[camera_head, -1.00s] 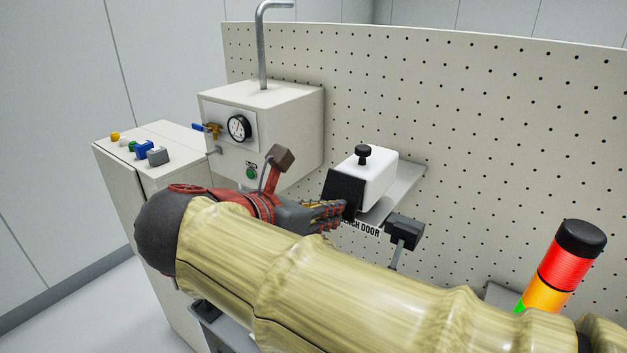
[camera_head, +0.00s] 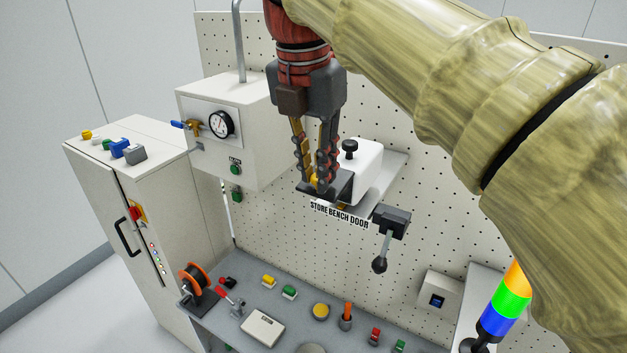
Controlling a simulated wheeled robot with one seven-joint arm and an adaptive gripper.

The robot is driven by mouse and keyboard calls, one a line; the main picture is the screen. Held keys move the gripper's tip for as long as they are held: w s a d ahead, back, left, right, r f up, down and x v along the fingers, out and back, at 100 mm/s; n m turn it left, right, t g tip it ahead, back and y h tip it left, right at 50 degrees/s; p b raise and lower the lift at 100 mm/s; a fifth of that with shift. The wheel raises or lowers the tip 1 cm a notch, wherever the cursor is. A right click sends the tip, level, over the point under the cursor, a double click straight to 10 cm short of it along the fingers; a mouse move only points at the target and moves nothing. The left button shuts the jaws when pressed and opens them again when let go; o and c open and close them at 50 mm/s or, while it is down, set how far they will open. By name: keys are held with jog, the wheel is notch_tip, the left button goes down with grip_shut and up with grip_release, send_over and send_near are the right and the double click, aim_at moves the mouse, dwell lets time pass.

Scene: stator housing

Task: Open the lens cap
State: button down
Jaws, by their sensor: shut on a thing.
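The lens cap (camera_head: 341,190) is a black plate at the front of a white box (camera_head: 366,168) with a black knob on top. The box sits on a grey wall shelf above the label "STORE BENCH DOOR". My gripper (camera_head: 315,187) points down from above, its fingers at the cap's left part and shut on it. The cap juts out to the left from the box's front, tilted away from upright. The fingers hide part of the cap, and its hinge is not clear.
A black lever (camera_head: 391,222) hangs right of the shelf. A white gauge box (camera_head: 222,130) is on the left, beside a cabinet (camera_head: 130,215). My arm covers the upper right.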

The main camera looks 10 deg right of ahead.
jog(key=shift+w+d+r+g+y, duration=0.2)
jog(key=shift+w+r+g+y, duration=0.1)
jog(key=shift+r+g+y, duration=0.3)
jog(key=shift+w+d+r+g+y, duration=0.2)
jog(key=shift+w+r+g+y, duration=0.15)
jog(key=shift+g, duration=0.35)
jog(key=shift+s, duration=0.1)
jog(key=c, duration=1.7)
grip_release()
